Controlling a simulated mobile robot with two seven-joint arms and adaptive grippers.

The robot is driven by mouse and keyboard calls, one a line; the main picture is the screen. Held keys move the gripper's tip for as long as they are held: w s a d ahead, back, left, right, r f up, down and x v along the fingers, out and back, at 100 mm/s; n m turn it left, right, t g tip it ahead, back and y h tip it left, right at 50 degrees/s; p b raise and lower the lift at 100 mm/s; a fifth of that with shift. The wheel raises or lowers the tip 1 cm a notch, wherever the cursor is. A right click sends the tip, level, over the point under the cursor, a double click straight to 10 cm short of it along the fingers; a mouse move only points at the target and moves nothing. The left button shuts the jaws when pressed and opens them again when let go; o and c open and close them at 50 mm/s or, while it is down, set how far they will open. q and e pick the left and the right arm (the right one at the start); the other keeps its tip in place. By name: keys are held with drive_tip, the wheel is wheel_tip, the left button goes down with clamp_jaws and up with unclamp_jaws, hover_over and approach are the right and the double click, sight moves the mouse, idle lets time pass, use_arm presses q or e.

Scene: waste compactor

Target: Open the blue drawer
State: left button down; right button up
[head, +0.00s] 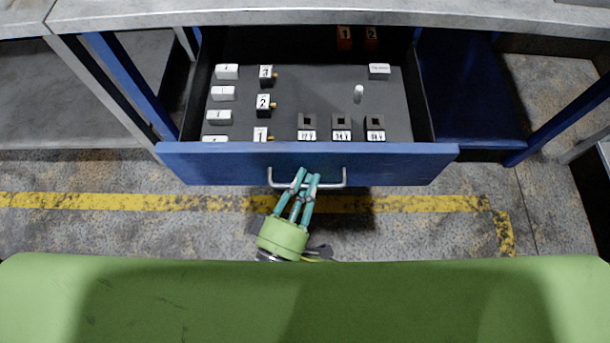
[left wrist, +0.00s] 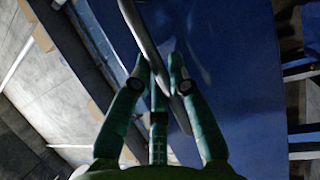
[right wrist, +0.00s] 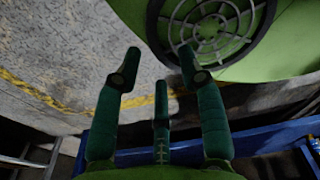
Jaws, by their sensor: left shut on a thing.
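The blue drawer (head: 400,168) is pulled out from under the grey workbench, and its inside is visible. A metal bar handle (head: 333,184) runs across the middle of its front. My left gripper (head: 305,176) is at the handle, with its teal fingers on it; it is shut on the handle. In the left wrist view the handle (left wrist: 143,35) passes between the fingers (left wrist: 160,80), with the blue front (left wrist: 240,70) behind. My right gripper (right wrist: 158,75) shows only in its own wrist view, with its fingers apart and nothing between them.
In the drawer lie white labelled blocks (head: 223,93), black numbered blocks (head: 263,104) and dark square holders (head: 341,125). The grey benchtop (head: 250,12) is above. Blue legs (head: 130,80) stand beside it. A yellow floor line (head: 420,203) runs in front.

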drive_tip(key=shift+w, duration=0.15)
use_arm(q)
drive_tip(key=c, duration=1.1)
unclamp_jaws()
drive_tip(key=shift+c, duration=0.2)
drive_tip(key=v, duration=1.2)
use_arm(e)
drive_tip(key=shift+w+d, duration=0.15)
drive_tip(key=shift+w, duration=0.35)
